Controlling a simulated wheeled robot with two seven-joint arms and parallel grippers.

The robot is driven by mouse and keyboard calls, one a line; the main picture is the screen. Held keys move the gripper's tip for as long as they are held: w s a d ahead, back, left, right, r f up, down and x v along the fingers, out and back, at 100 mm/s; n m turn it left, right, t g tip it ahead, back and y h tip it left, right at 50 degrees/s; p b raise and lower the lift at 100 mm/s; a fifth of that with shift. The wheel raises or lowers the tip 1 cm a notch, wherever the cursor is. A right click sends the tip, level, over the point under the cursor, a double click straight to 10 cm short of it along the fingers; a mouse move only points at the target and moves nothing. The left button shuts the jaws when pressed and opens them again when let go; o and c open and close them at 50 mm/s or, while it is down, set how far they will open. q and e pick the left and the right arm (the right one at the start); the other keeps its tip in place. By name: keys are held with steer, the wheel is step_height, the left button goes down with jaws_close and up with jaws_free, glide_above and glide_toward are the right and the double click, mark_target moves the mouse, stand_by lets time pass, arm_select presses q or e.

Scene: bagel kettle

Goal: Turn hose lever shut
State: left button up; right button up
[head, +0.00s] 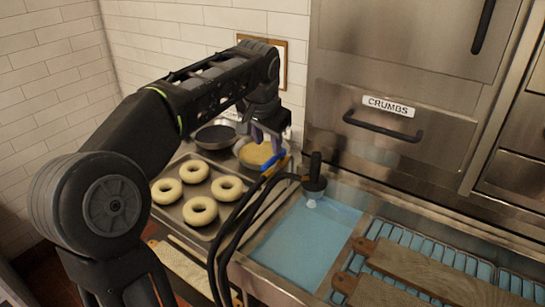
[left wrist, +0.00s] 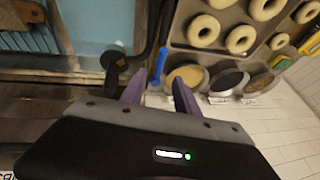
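A blue lever (head: 262,161) is at the near edge of the bowls, beside a short yellow-orange piece (head: 274,168) and the black hoses (head: 240,222). The blue lever also shows in the left wrist view (left wrist: 159,66), just beyond the fingertips. My left gripper (head: 268,138) is above and close to the lever. Whether a finger touches the lever cannot be told. A black upright nozzle (head: 315,174) stands to the right, over the water. My right gripper is not in view.
A tray (head: 178,226) of several bagels lies left of the blue water basin (head: 300,247). Bowls (head: 214,136) stand behind it. Wooden boards (head: 425,272) rest on a rack at the right. A steel drawer front marked CRUMBS (head: 388,106) rises behind the basin.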

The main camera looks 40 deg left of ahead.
mark_target(270, 160)
arm_select(q)
steer(key=shift+f, duration=0.1)
steer(key=x, duration=0.7)
steer(key=shift+w+a+f+p, duration=0.1)
steer(key=shift+w+f+p, duration=0.05)
steer(key=shift+f+p, duration=0.2)
steer(key=shift+r, duration=0.1)
jaws_close()
stand_by(1.0)
